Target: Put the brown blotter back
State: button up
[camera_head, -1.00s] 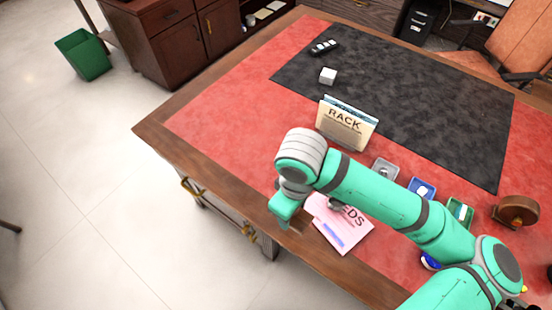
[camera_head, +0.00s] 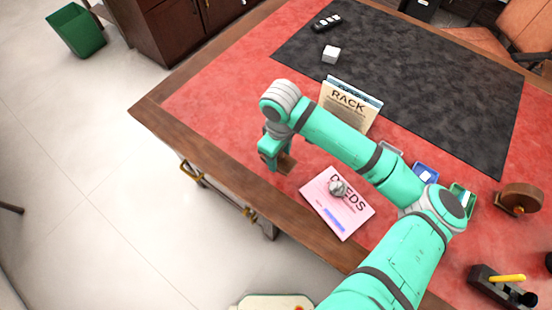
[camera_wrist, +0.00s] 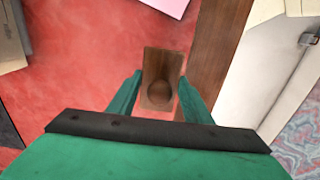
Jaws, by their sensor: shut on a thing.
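The brown blotter (camera_wrist: 155,62) is a wooden block with a round knob, seen between my fingers in the wrist view. My gripper (camera_wrist: 160,88) is shut on it. In the head view, my gripper (camera_head: 273,158) is over the red desk top near its front wooden edge, left of the pink DEEDS paper. A brown end of the blotter (camera_head: 286,163) shows beside the fingers; the rest is hidden. I cannot tell whether the blotter touches the desk.
The pink paper (camera_head: 322,212) carries a grey round weight (camera_head: 338,188). A RACK file holder (camera_head: 345,105) stands behind my arm. Small trays, a brown round dispenser (camera_head: 519,195) and a black tool (camera_head: 497,288) are at right. The red top left of my gripper is clear.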

aim_at(278, 160)
jog(key=shift+w+a+f, duration=0.15)
jog(key=shift+w+f, duration=0.35)
jog(key=shift+f, duration=0.15)
jog(key=f, duration=0.3)
jog(key=shift+w+f, duration=0.1)
jog(key=shift+w, duration=0.1)
jog(key=shift+w+a+f, duration=0.1)
jog(key=shift+f, duration=0.1)
jog(key=shift+w+f, duration=0.1)
jog(key=shift+f, duration=0.05)
jog(key=o, duration=0.8)
jog(key=shift+c, duration=0.2)
jog(key=shift+o, duration=0.9)
jog(key=shift+a, duration=0.1)
jog(key=shift+d, duration=0.2)
